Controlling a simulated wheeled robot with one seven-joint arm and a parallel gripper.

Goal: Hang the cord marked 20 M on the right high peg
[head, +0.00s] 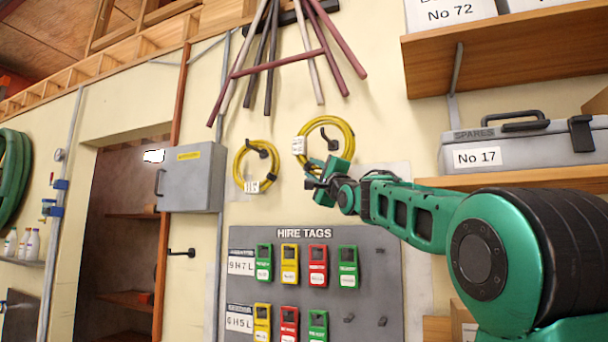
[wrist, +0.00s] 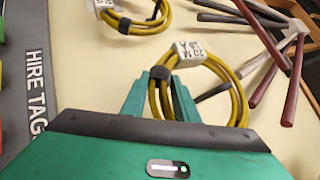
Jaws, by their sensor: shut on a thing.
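A yellow coiled cord (head: 349,131) with a white tag is at the right high peg (head: 326,137). In the wrist view the cord (wrist: 241,103) has a tag (wrist: 188,53) that reads 20 M. My gripper (head: 318,180) is shut on its lower part, by a black tie; the fingers (wrist: 163,98) show in the wrist view. In the head view the peg shows inside the loop. I cannot tell for certain whether the cord rests on it. A dark bar (wrist: 211,92) shows through the loop in the wrist view.
Another yellow cord (head: 238,161) hangs on the left high peg (head: 258,150). A low peg (head: 182,252) is bare. Poles (head: 270,60) hang above. The hire tags board (head: 300,300) is below, a grey cabinet (head: 190,178) left, and a shelf (head: 500,60) right.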

